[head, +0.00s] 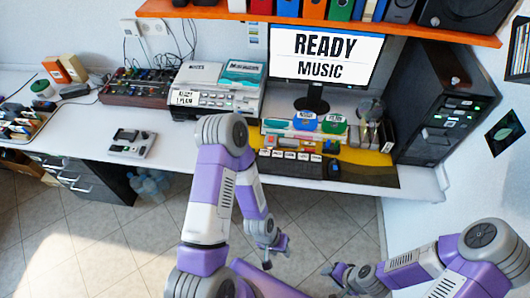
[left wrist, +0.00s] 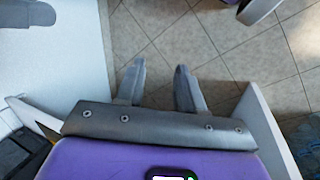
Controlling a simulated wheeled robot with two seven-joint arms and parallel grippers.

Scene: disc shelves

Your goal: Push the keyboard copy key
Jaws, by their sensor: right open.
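A dark keyboard (head: 285,167) lies on the desk in front of the monitor, with a row of white labelled keys (head: 290,155) along it. The labels are too small to read, so I cannot tell which is the copy key. My left gripper (head: 269,254) hangs over the floor in front of the desk, below the keyboard in the head view. In the left wrist view its two fingers (left wrist: 159,75) are apart with only floor tiles between them. My right gripper (head: 338,271) is open, low over the floor to the right.
The monitor (head: 325,55) reads "READY MUSIC". A mouse (head: 333,170) lies right of the keyboard on a yellow mat (head: 372,158). A black computer tower (head: 440,105) stands at right, a printer (head: 215,88) at left. An orange shelf (head: 340,24) spans above.

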